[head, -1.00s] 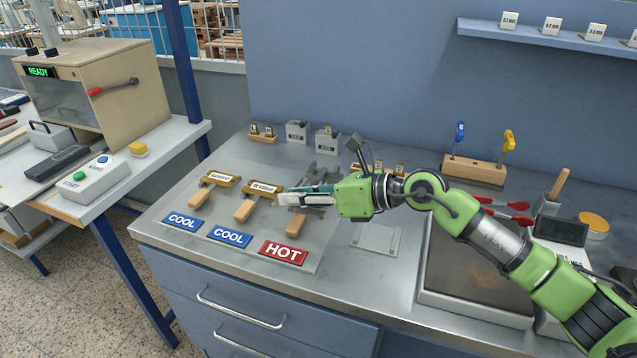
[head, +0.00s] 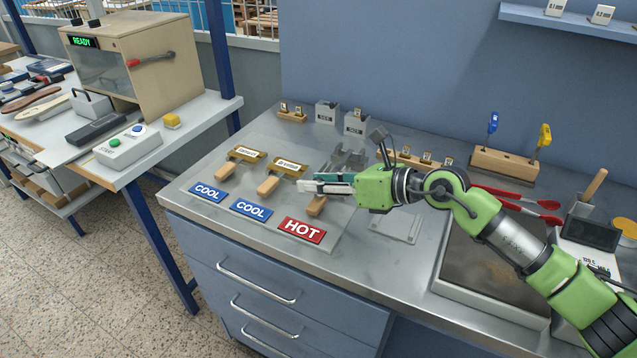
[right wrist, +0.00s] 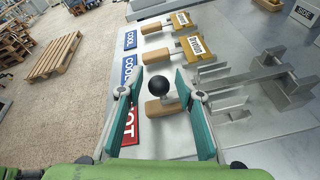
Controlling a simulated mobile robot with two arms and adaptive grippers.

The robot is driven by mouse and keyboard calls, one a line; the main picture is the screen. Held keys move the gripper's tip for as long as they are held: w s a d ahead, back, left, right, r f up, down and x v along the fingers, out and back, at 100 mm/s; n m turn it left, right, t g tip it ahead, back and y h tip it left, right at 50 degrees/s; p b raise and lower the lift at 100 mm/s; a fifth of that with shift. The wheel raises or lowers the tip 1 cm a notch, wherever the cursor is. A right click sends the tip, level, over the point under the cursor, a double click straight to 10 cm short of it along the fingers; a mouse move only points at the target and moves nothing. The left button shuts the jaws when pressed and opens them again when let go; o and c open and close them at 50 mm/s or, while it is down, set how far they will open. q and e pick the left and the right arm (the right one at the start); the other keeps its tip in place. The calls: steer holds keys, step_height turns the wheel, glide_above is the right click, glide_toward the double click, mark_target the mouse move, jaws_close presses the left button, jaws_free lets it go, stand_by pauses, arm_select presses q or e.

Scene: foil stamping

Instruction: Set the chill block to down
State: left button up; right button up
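No part carries a chill-block label. A black ball knob (right wrist: 160,86) stands over a short wooden handle (right wrist: 165,107) in the right wrist view. The handle also shows in the head view (head: 317,206), behind the red HOT plate (head: 301,230); the knob is hidden there. A grey slotted metal rack (head: 346,160) stands just behind. My right gripper (head: 316,187) is above the handle. In the right wrist view its teal fingers (right wrist: 160,92) are spread on either side of the knob, with gaps, holding nothing. My left gripper is out of view.
Two brass-headed tools with wooden handles (head: 268,185) lie behind the blue COOL plates (head: 250,209). Grey blocks (head: 357,123) and a wooden type holder (head: 405,158) stand behind. A dark hot plate (head: 490,270) is at right.

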steer(key=shift+f, duration=0.15)
steer(key=v, duration=1.2)
